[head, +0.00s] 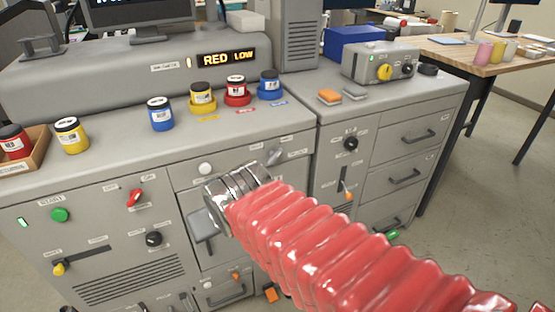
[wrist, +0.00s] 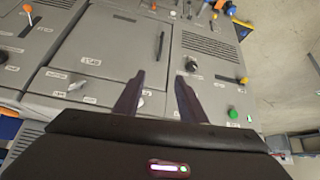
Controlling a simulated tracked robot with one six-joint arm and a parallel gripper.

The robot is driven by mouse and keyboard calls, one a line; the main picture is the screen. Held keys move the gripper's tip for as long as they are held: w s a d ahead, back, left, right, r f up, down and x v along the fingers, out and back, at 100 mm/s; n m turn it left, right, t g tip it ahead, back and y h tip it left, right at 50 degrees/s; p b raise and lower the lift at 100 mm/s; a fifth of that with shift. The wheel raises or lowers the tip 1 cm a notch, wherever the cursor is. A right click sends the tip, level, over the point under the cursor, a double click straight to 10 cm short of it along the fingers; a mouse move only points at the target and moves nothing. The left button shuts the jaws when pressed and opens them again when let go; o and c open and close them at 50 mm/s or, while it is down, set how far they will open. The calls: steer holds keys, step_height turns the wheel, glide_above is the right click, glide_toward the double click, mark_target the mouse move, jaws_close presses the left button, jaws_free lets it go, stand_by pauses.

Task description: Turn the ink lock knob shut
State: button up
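My gripper (wrist: 160,77) shows in the wrist view with its two dark fingers apart and nothing between them. It is in front of the cabinet door (wrist: 105,60). In the head view my red-sleeved arm reaches to the same door and hides the fingers. A grey metal turn knob (head: 275,156) sits on the panel above the door's right part; it also shows in the wrist view (wrist: 76,84), left of the fingers and apart from them. It looks tilted in the head view. The labels are too small to read, so I cannot confirm it is the ink lock knob.
A white button (head: 206,168), a red switch (head: 134,197) and a black knob (head: 153,238) are left of my arm. Ink jars, including a blue one (head: 160,114), stand on the counter. Floor is clear at right.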

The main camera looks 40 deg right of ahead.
steer(key=w+d+f+m+t+h, duration=0.2)
steer(key=w+d+m, duration=0.1)
steer(key=w+d, duration=0.55)
steer(key=m+t+h, duration=0.2)
steer(key=m+t, duration=0.2)
steer(key=t, duration=0.1)
glide_toward(277, 157)
steer(key=a+f, duration=0.1)
steer(key=a, duration=0.3)
steer(key=s+d+f+m+t, duration=0.1)
steer(key=s+d+m+t, duration=0.2)
steer(key=s, duration=0.2)
steer(key=shift+f, duration=0.3)
steer(key=shift+d, duration=0.15)
steer(key=x, duration=1.3)
steer(key=shift+w+r, duration=0.1)
steer(key=shift+w, duration=0.25)
steer(key=shift+c, duration=0.2)
jaws_close()
